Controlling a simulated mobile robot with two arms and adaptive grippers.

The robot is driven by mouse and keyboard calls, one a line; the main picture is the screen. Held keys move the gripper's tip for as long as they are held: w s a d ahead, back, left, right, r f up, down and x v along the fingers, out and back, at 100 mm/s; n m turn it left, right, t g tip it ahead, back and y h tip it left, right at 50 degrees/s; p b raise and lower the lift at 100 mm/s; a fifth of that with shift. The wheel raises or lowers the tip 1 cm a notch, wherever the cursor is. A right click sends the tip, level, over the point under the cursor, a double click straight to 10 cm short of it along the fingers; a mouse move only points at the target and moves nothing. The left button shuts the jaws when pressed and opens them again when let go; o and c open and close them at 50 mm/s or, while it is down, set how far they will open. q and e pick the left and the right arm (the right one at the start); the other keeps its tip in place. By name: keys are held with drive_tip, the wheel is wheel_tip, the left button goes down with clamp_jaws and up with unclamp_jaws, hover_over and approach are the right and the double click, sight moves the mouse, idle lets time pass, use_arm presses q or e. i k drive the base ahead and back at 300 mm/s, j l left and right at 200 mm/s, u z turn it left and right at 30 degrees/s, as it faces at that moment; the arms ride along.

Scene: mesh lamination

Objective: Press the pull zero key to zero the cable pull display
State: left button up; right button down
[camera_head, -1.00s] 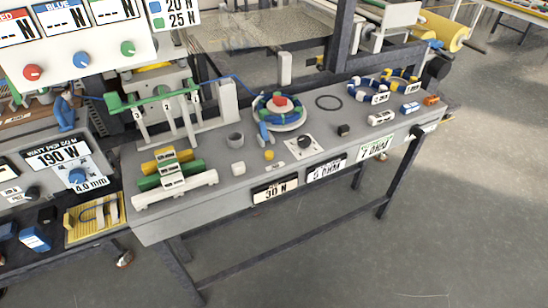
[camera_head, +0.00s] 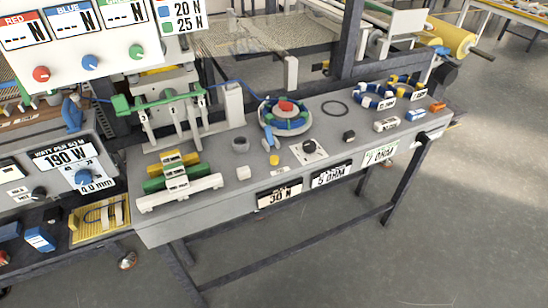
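The bench (camera_head: 215,215) has three readout plates on its front edge: a 30 N plate (camera_head: 279,195), a 5 OHM plate (camera_head: 331,174) and a 7 OHM plate (camera_head: 380,154). The 30 N plate is the only one of these in newtons. Above it on the bench top are a small yellow button-like piece (camera_head: 273,160), a small white block (camera_head: 243,173) and a white dial plate with a black knob (camera_head: 309,147). No readable label shows which piece is the pull zero key. Neither of my grippers is in view.
A white panel (camera_head: 110,60) with RED and BLUE readouts and coloured knobs hangs top left. A round stand with a blue-green ring (camera_head: 285,117), a green clamp bar (camera_head: 165,97) and coloured bars (camera_head: 175,178) occupy the bench. The floor in front is clear.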

sight(274, 159)
drive_tip(key=i+j+z, duration=0.2)
drive_tip(key=j, duration=0.35)
drive_tip(key=i+j+z, duration=0.15)
drive_tip(key=j, duration=0.4)
drive_tip(key=i+j+z, duration=0.2)
drive_tip(key=j, duration=0.4)
drive_tip(key=j+z, duration=0.2)
drive_tip(key=j, duration=0.4)
